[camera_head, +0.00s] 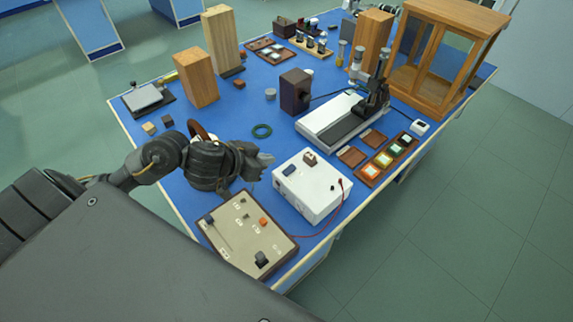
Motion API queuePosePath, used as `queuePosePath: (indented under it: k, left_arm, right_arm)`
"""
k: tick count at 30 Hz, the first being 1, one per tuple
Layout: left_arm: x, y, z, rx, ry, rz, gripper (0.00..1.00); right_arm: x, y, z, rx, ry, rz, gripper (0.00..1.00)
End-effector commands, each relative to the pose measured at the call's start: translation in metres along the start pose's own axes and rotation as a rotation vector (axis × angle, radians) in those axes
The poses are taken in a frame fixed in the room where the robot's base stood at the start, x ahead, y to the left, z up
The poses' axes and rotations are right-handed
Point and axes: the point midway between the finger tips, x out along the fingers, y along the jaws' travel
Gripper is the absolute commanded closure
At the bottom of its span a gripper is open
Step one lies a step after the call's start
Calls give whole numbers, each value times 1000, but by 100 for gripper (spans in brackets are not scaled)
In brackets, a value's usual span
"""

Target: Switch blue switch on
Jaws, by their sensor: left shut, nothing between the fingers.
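The blue switch (289,169) sits on the top left of a white box (318,190) near the front of the blue table. Whether it is on or off cannot be told at this size. A brown block-like part (310,158) is also on top of the box. My left gripper (266,160) is shut and empty, just left of the box's back left corner. Its tips point right, a short way from the blue switch and apart from it. My right gripper is not in view.
A beige control panel (233,222) with knobs lies in front of the white box, with a red wire beside it. A green ring (262,131) lies behind my gripper. A white instrument (333,115), wooden blocks (196,77) and a glazed wooden case (402,80) stand farther back.

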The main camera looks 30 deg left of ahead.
Motion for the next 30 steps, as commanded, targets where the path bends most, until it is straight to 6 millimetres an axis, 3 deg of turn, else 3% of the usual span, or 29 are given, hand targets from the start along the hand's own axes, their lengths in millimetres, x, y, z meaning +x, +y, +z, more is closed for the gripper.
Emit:
queuePosePath:
  k: [5, 13, 21, 30]
  left_arm:
    - [38, 1, 1, -5, 2, 3, 100]
    - [92, 2, 2, -3, 0, 3, 100]
    - [111, 1, 25, -1, -1, 2, 100]
    - [114, 1, 28, 1, 0, 1, 100]
  right_arm:
    - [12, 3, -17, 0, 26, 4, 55]
    - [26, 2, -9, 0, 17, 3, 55]
    - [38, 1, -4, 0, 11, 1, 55]
    - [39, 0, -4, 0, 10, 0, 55]
